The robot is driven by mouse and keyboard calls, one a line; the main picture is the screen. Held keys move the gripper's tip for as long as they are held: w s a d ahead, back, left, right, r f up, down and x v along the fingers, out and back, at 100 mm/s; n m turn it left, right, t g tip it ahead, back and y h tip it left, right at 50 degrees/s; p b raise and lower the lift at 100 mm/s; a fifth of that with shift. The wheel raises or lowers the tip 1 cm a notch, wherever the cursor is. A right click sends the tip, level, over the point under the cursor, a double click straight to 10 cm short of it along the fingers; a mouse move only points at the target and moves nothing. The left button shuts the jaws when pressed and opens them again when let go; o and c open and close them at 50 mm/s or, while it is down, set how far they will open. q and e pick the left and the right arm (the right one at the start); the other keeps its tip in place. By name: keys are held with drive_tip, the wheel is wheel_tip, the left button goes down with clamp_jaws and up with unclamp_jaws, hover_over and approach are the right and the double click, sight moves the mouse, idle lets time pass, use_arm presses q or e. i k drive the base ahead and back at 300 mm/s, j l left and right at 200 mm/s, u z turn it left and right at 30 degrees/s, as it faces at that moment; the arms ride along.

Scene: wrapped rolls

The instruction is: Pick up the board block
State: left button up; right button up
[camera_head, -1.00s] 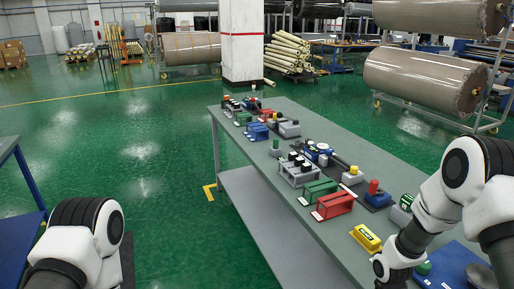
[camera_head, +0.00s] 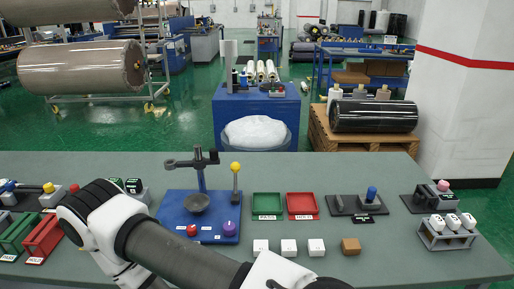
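A small brown block (camera_head: 351,246), which looks like the board block, rests on the grey-green table near its front edge. Three white blocks stand in a row to its left, the nearest of them being a white block (camera_head: 316,247). A white and dark grey link of one of my arms crosses the lower left of the view. Neither gripper shows, so I cannot see their fingers. Nothing is seen touching the brown block.
Behind the blocks are a green tray (camera_head: 267,206), a red tray (camera_head: 301,206) and a blue-based stand (camera_head: 200,218) with a dark dish. A grey fixture with a blue knob (camera_head: 371,193) and a rack of white-topped pieces (camera_head: 446,234) stand to the right. Bare table surrounds the brown block.

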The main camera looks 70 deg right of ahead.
sight(349, 246)
drive_tip(key=z, duration=2.95)
